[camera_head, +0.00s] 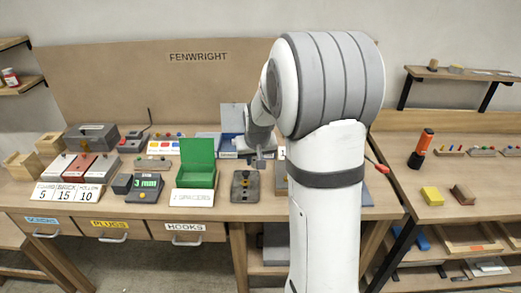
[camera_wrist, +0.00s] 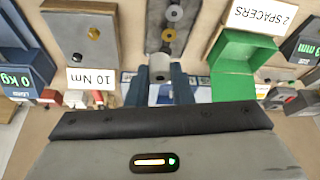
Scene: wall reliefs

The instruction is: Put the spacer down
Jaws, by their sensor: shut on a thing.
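My gripper (camera_wrist: 161,82) is shut on a light grey cylindrical spacer (camera_wrist: 159,66), seen between two blue-grey fingers in the wrist view. In the head view my gripper (camera_head: 258,160) hangs above the bench, just behind a dark plate (camera_head: 236,198). The plate also shows in the wrist view (camera_wrist: 154,32), with a ring-shaped grey piece (camera_wrist: 174,13) and a brass-coloured round piece (camera_wrist: 168,35) on it. An open green box (camera_head: 197,180) with a "2 SPACERS" card (camera_head: 192,198) stands left of the plate; it also shows in the wrist view (camera_wrist: 245,50).
A small display reading 3 mm (camera_head: 147,187) stands left of the green box. My arm hides the bench's right part.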

